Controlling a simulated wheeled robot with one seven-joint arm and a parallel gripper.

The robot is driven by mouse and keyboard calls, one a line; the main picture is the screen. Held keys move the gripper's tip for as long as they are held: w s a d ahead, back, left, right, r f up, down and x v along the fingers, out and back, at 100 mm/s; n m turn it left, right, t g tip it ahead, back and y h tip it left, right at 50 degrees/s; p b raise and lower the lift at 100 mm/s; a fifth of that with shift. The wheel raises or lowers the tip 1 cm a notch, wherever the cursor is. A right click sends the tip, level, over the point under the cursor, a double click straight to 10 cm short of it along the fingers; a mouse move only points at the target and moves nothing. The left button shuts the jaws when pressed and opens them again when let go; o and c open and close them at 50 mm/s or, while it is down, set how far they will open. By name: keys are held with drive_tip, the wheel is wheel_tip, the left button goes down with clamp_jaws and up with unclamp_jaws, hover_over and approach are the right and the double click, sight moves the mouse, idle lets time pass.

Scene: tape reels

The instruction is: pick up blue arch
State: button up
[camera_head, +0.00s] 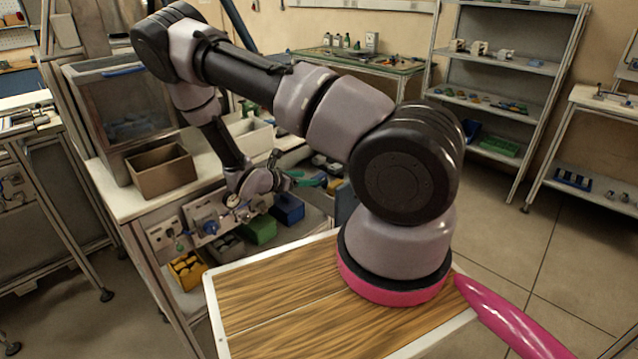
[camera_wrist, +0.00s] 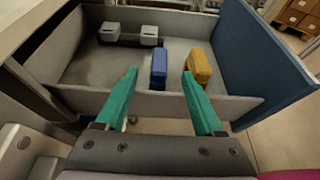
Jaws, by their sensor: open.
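The blue arch (camera_wrist: 158,70) lies in a grey compartment in the wrist view, straight ahead between my two green fingers. From this angle it looks like a small upright block, and its arch opening is not visible. My gripper (camera_wrist: 159,76) is open and empty, with its fingers spread to either side of the blue arch and apart from it. In the head view my gripper (camera_head: 310,181) reaches into the area below the workbench top. I cannot make out the blue arch there.
A yellow piece (camera_wrist: 198,66) stands close to the right of the blue arch. Two grey blocks (camera_wrist: 109,32) (camera_wrist: 149,36) lie at the back left. A low grey front wall (camera_wrist: 80,98) and a blue panel (camera_wrist: 262,62) bound the compartment. Its floor is otherwise clear.

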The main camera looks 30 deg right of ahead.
sight(315, 177)
drive_tip(key=x, duration=0.7)
drive_tip(key=shift+w+d+f, duration=0.1)
drive_tip(key=shift+w+d, duration=0.05)
drive_tip(key=shift+d, duration=0.05)
clamp_jaws()
